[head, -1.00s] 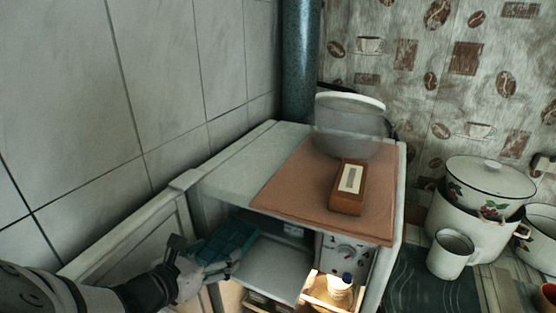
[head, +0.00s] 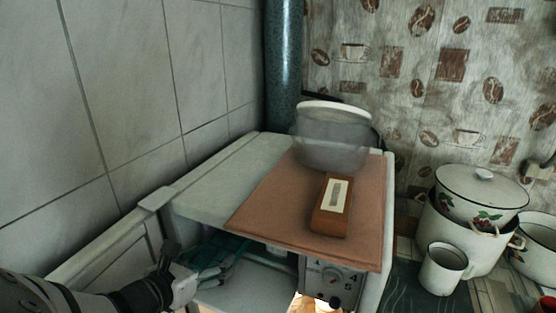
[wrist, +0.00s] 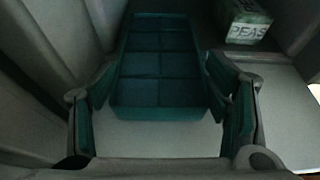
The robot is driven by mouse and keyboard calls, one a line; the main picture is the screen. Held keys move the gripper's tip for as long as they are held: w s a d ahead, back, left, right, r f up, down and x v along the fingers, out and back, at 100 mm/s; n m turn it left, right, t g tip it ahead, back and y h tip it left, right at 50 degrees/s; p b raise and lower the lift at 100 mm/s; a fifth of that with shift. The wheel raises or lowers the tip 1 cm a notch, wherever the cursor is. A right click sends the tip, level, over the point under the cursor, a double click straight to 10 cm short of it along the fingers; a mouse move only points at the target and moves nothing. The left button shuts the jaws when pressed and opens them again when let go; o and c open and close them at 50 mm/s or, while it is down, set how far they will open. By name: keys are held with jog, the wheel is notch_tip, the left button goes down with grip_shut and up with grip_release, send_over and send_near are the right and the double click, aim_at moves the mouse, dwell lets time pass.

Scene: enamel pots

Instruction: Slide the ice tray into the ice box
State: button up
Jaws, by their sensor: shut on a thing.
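The teal ice tray (wrist: 158,70), with square compartments in two columns, lies lengthwise ahead of my gripper (wrist: 158,85) in the wrist view. My gripper's fingers are on either side of it and shut on it. In the head view, the tray (head: 208,252) shows only partly, under the top of the open ice box (head: 190,215), with my gripper (head: 200,268) at the opening. The ice box floor (head: 245,290) is pale and flat. The tray's far part is hidden by the top in the head view.
A packet marked PEAS (wrist: 246,25) stands inside, right of the tray. The open door (head: 115,250) is at left. On top are a brown cloth (head: 265,205), a wooden-cased device (head: 331,205) and a translucent bowl (head: 332,140). Enamel pots (head: 470,225) and a mug (head: 442,268) stand at right.

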jog(key=shift+w+d+f, duration=0.1)
jog(key=shift+w, duration=0.25)
jog(key=o, duration=1.4)
jog(key=shift+o, duration=0.2)
jog(key=shift+s, duration=0.15)
